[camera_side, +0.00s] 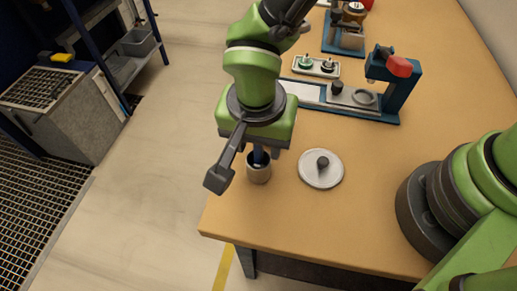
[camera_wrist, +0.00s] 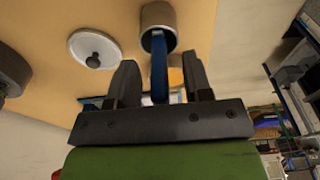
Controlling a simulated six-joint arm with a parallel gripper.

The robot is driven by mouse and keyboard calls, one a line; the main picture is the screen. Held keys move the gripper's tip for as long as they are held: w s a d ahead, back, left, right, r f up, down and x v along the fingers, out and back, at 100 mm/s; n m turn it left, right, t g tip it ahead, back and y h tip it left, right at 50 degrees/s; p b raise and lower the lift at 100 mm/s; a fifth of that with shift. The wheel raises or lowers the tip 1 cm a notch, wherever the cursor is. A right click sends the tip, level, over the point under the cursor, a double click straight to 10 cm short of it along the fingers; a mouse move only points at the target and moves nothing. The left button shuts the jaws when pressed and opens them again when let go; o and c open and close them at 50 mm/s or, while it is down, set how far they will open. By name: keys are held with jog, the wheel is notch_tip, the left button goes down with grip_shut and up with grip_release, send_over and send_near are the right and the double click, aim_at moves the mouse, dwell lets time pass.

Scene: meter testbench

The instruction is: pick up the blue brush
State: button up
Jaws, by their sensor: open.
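The blue brush (camera_wrist: 159,70) stands in a grey metal cup (camera_wrist: 157,17) in the wrist view, its handle pointing toward my gripper. In the side view the brush (camera_side: 258,154) shows as a short blue piece above the cup (camera_side: 258,172), near the table's left edge. My gripper (camera_wrist: 158,80) is open, with one dark finger on each side of the blue handle and a gap visible on both sides. In the side view my gripper sits right above the cup, and its body hides the upper part of the brush.
A round white lid with a dark knob (camera_side: 321,168) lies right of the cup. A blue testbench fixture with a red part (camera_side: 399,67) and a small tray with green and dark pieces (camera_side: 316,66) stand farther back. The wooden table (camera_side: 290,225) is clear toward the front.

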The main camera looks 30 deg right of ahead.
jog(key=shift+f, duration=0.4)
jog(key=shift+c, duration=0.4)
grip_shut()
jog(key=shift+r, duration=0.1)
notch_tip(320, 180, up, 10)
jog(key=shift+f, duration=0.1)
